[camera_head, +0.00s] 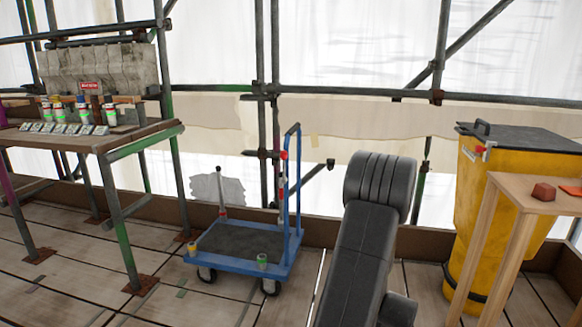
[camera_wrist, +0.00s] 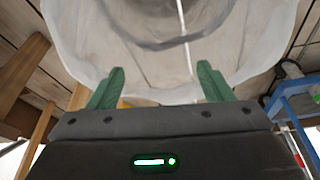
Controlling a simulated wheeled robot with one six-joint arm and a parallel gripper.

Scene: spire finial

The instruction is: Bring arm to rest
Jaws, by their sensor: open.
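My gripper (camera_wrist: 162,88) shows in the wrist view with its two green fingers spread wide apart. Nothing is between the fingers. Behind them is a whitish, translucent sheet or bag-like shape (camera_wrist: 100,45) with a darker curved band; I cannot tell exactly what it is. In the head view my dark grey arm rises from the bottom edge, right of centre, to a thick ribbed joint. My gripper is not visible in the head view.
A blue trolley (camera_head: 215,262) stands left of my arm. A yellow bin (camera_head: 465,215) with a dark lid and a wooden table (camera_head: 533,186) bearing a reddish block (camera_head: 543,192) stand right. A scaffold bench (camera_head: 100,143) with several cans is at left. Floor boards between bench and trolley are clear.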

